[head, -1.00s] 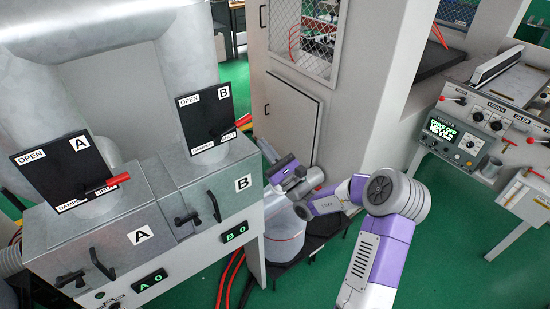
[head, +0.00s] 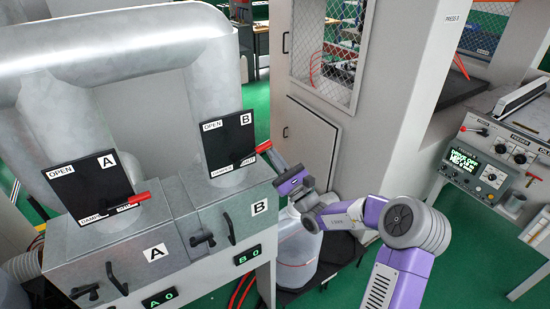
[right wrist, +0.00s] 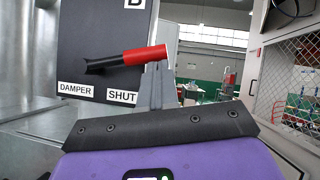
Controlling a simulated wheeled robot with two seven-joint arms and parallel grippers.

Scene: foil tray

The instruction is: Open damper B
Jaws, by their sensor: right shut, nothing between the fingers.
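Damper B's black plate (head: 229,143) is on the right duct, with OPEN at its top left and B at its top right. Its red-gripped lever (head: 263,147) sticks out to the right, near the SHUT label. The lever (right wrist: 145,55) lies nearly level in the right wrist view, just above SHUT. My right gripper (head: 275,160) is shut and empty, its fingertips just below the lever's red grip. In the right wrist view the closed fingers (right wrist: 154,78) point up to the underside of the red grip; whether they touch is unclear. My left gripper is not in view.
Damper A's plate (head: 88,188) with its red lever (head: 126,200) is to the left. The B display (head: 247,255) reads B 0. A grey cabinet (head: 312,140) stands right of the duct, and a whitish container (head: 298,245) is below my right gripper.

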